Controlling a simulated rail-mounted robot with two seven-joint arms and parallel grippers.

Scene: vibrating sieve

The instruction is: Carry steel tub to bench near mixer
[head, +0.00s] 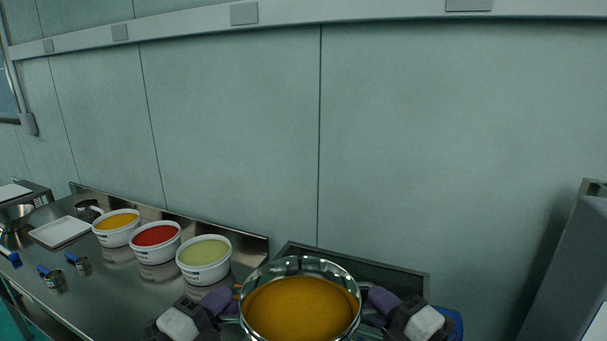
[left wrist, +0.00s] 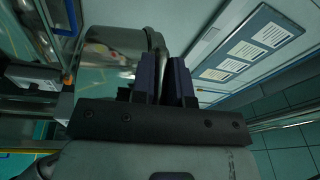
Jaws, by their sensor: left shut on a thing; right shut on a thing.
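A round steel tub (head: 300,268) filled with orange-brown powder is at the bottom centre of the head view, held level between my grippers. My left gripper (head: 222,302) is shut on the tub's left side handle. My right gripper (head: 381,302) is shut on the handle at its right side. In the left wrist view the dark fingers (left wrist: 165,80) close around the handle beside the shiny tub wall (left wrist: 115,45). The tub's underside is hidden. I cannot make out a mixer for sure in these views.
A steel bench (head: 110,285) runs along the wall at left. On it stand white tubs of yellow (head: 117,238), red (head: 155,254) and green (head: 205,273) contents, a white tray (head: 60,232), small cups and a metal bowl (head: 15,217). A grey panel (head: 572,270) stands at right.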

